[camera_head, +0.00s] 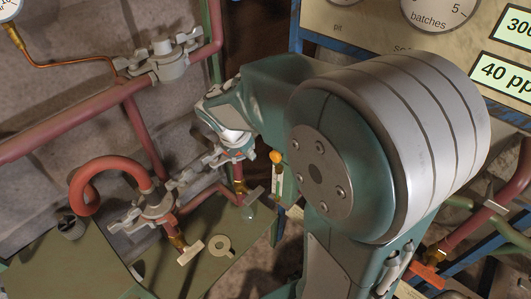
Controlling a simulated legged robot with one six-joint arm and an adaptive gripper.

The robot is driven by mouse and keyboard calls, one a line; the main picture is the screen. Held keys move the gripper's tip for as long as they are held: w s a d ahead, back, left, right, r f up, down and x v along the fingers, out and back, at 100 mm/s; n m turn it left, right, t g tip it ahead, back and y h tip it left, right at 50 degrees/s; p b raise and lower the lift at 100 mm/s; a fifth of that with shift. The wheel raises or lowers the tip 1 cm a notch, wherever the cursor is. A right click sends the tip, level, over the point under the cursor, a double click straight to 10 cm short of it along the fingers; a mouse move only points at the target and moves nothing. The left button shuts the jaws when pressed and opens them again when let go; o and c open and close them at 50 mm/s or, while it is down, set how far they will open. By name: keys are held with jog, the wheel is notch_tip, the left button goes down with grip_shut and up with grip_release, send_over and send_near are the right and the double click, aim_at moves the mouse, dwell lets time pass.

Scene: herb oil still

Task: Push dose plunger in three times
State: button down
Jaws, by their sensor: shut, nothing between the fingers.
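My arm fills the middle and right of the view, and its wrist reaches left toward the pipework. My gripper's fingers cannot be made out; they seem hidden behind the wrist or lost against the grey fittings. A small orange knob (276,157) sits on a pale upright part just right of the wrist's end. I cannot tell whether this is the dose plunger. No other plunger can be clearly made out, and my arm covers much of the panel's lower part.
A cream panel (350,22) with dials and readouts stands at the upper right. Red pipes (70,125) with grey clamped fittings (165,57) run along the left wall. A green bench (75,265) lies below, with a pale ring (219,246) on it. An orange-handled valve (428,275) is at the lower right.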

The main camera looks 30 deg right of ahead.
jog(key=shift+w+f+n, duration=0.25)
jog(key=shift+n, duration=0.05)
jog(key=w+d+f, duration=0.2)
jog(key=d+f, duration=0.5)
jog(key=f, duration=0.2)
jog(key=shift+w+d+f, duration=0.15)
jog(key=shift+w+d, duration=0.05)
jog(key=shift+w, duration=0.1)
